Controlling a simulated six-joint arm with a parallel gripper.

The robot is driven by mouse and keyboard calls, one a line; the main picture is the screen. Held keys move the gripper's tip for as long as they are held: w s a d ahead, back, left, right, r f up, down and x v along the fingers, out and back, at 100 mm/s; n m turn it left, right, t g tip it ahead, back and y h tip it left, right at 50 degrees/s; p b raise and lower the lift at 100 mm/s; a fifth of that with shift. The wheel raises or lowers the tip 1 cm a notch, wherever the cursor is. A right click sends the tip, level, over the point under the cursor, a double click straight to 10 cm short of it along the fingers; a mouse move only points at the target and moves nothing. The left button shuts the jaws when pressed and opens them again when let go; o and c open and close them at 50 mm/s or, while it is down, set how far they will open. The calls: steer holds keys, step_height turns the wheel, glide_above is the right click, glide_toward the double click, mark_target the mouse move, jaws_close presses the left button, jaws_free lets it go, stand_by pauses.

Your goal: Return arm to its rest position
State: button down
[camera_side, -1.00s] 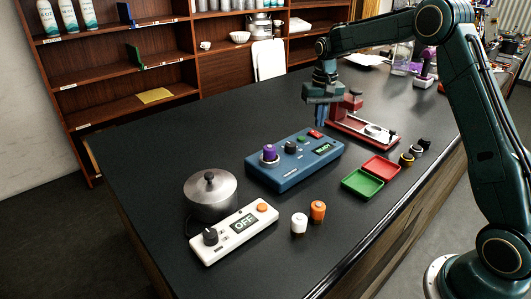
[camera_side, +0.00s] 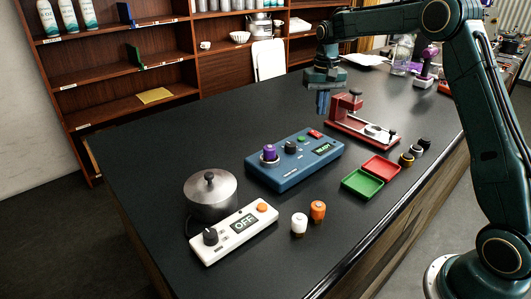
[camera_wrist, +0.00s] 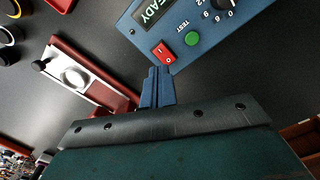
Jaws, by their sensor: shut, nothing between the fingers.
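My gripper (camera_side: 323,103) hangs pointing down above the black counter, just left of the red press-like fixture and behind the blue tester box. Its fingers are together and empty. In the wrist view the shut fingers (camera_wrist: 157,88) show in the middle, close to the red switch of the blue box in the picture. The blue tester box (camera_side: 318,162) has a purple-topped part (camera_side: 269,152) on its left end, a black knob, a green button and a lit display, which reads "READY" in the wrist view.
The red fixture (camera_side: 350,127) stands by my gripper. Green (camera_side: 361,184) and red (camera_side: 381,167) trays, a steel pot (camera_side: 210,196), a white controller reading OFF (camera_side: 235,232), white (camera_side: 299,223) and orange (camera_side: 318,210) parts and several small knobs stand on the counter. The back left counter is clear.

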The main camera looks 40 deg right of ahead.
steer(key=s+a+r+n+t, duration=0.1)
steer(key=s+a+r+n, duration=0.1)
steer(key=s+a+r, duration=0.5)
steer(key=s+a+r+n+t, duration=0.1)
steer(key=s+a+r+t, duration=0.15)
steer(key=s+r, duration=0.45)
steer(key=s+a+f+n+t, duration=0.1)
steer(key=s+a+f, duration=0.2)
steer(key=s, duration=0.6)
steer(key=s+a+f+n+t, duration=0.1)
steer(key=s+a+f+n, duration=0.1)
steer(key=s, duration=0.8)
steer(key=shift+s+a+f, duration=0.3)
steer(key=shift+a+f, duration=0.2)
steer(key=shift+f, duration=0.15)
